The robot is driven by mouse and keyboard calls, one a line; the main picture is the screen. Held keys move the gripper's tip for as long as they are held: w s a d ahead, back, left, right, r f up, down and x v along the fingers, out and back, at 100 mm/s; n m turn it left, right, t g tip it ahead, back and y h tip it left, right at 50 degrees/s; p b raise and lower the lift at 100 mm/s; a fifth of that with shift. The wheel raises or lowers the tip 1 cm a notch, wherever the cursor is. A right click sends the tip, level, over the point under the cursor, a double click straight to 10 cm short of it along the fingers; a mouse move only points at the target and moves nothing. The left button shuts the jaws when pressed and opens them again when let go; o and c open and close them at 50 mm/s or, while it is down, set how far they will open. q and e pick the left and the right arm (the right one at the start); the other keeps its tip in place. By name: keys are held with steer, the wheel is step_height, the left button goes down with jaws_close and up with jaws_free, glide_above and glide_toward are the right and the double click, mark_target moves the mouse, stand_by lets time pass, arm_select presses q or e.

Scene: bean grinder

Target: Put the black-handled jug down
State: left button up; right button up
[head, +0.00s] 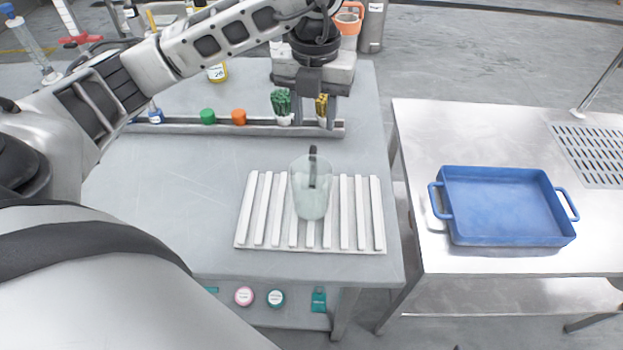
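The jug (308,200) is a clear, pale green vessel with a black handle (313,168). It stands upright on a white slatted rack (246,240) on the grey table, with the handle on its far side. My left gripper (314,112) points down beyond the jug, close to the rail at the back. Its fingers look apart, with nothing clearly between them, and it is clear of the jug. My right gripper is out of the picture.
A grey rail (180,128) behind the rack carries green (208,116) and orange (239,117) caps, a green brush (281,101) and a yellow brush (321,104). A blue tray (505,205) sits on the metal table at right. The grey table left of the rack is clear.

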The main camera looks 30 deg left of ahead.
mark_target(313, 155)
arm_select(q)
steer(key=f, duration=0.5)
steer(key=f+p, duration=0.1)
steer(key=f, duration=0.3)
steer(key=shift+s+f+p, duration=0.2)
steer(key=shift+f+p, duration=0.1)
steer(key=shift+f, duration=0.05)
jaws_close()
